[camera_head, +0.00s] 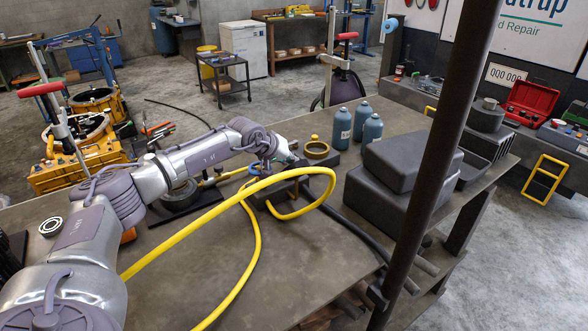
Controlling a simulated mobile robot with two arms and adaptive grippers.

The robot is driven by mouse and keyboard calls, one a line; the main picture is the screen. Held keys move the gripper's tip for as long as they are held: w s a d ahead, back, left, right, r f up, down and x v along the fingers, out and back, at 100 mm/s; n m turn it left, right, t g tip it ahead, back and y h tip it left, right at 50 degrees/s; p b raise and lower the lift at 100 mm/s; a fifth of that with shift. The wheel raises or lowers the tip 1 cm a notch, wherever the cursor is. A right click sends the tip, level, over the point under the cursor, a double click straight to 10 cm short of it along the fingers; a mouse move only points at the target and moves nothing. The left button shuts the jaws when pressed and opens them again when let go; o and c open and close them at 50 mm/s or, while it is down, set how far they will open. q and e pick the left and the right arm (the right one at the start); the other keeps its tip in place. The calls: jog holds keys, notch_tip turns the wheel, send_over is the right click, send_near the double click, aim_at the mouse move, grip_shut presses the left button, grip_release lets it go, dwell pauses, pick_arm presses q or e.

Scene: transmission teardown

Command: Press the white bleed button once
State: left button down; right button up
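I cannot make out the white bleed button in this view; it may be hidden or too small to see. My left arm reaches in from the left across the grey workbench (190,262). My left gripper (268,172) is at the arm's end, over a dark block (275,204) in the middle of the bench. It is small and partly hidden by the wrist and a yellow hose (190,235), so I cannot tell whether its fingers are open or shut. Near it are a blue ring-shaped part and small fittings. My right gripper is not in view.
The yellow hose loops over the block and across the bench. A brass ring (317,149), several blue-grey bottles (342,128) and a large dark grey case (400,165) stand right of the gripper. A dark post (440,150) rises at the front right. The front bench surface is mostly clear.

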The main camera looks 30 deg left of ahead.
pick_arm(q)
jog(key=shift+s+d+f+b, duration=0.1)
jog(key=shift+s+f+b, duration=0.1)
jog(key=shift+f, duration=0.2)
jog(key=shift+s+d+f+b, duration=0.1)
jog(key=shift+f+b, duration=0.1)
jog(key=shift+f, duration=0.15)
dwell(0.3)
jog(key=shift+w+r, duration=0.1)
jog(key=shift+r, duration=0.05)
jog(key=shift+w+r, duration=0.1)
jog(key=shift+r, duration=0.5)
jog(key=shift+a+r+p, duration=0.1)
jog(key=shift+r+p, duration=0.1)
jog(key=shift+p, duration=0.1)
jog(key=shift+r, duration=0.2)
jog(key=shift+a+r+p, duration=0.1)
jog(key=shift+r+p, duration=1.1)
jog(key=shift+r, duration=1.1)
jog(key=shift+w, duration=0.1)
